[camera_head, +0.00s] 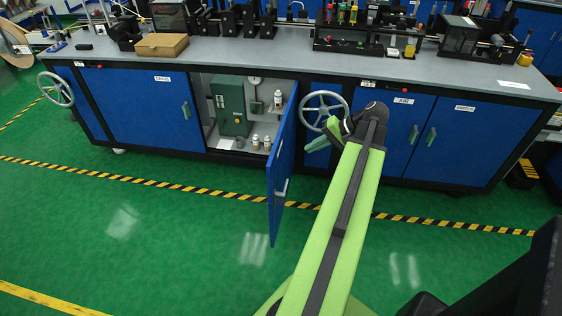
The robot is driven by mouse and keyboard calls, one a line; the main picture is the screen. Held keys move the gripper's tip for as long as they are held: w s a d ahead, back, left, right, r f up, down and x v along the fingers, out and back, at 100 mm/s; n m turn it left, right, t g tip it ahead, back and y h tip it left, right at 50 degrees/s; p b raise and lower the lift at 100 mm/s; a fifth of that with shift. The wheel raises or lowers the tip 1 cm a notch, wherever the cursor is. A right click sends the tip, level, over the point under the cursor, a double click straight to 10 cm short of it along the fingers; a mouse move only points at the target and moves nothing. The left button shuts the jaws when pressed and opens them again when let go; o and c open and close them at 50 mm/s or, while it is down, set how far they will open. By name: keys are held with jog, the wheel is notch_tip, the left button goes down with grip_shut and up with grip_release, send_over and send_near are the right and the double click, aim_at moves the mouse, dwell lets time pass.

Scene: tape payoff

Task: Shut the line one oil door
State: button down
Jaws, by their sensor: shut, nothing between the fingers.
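A blue cabinet door (284,160) stands wide open, swung out toward me from the bench front and seen nearly edge-on. A pale handle (282,190) is on its lower part. Behind it the open compartment (208,112) shows a green box, a gauge and several small bottles. My green arm reaches up from the bottom, and my gripper (318,144) is right of the open door, in front of the bench and below a handwheel. It is shut and empty, and appears apart from the door. The fingertips are small and partly hard to make out.
A grey handwheel (324,105) sits behind my gripper, another (56,89) at the far left. Neighbouring blue doors (152,105) are closed. The bench top (290,50) carries equipment and a cardboard box (161,45). The green floor (150,235) before the bench is clear.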

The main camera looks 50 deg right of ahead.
jog(key=shift+w+a+r+b+x, duration=0.1)
jog(key=shift+w+r+b+x, duration=0.2)
jog(key=shift+b+x, duration=1.3)
jog(key=shift+w+a+r+b+x, duration=0.1)
jog(key=shift+w+r+b+x, duration=0.4)
jog(key=shift+x, duration=2.05)
jog(key=shift+w+a+r+b+x, duration=0.1)
jog(key=shift+b+x, duration=1.15)
jog(key=shift+x, duration=0.8)
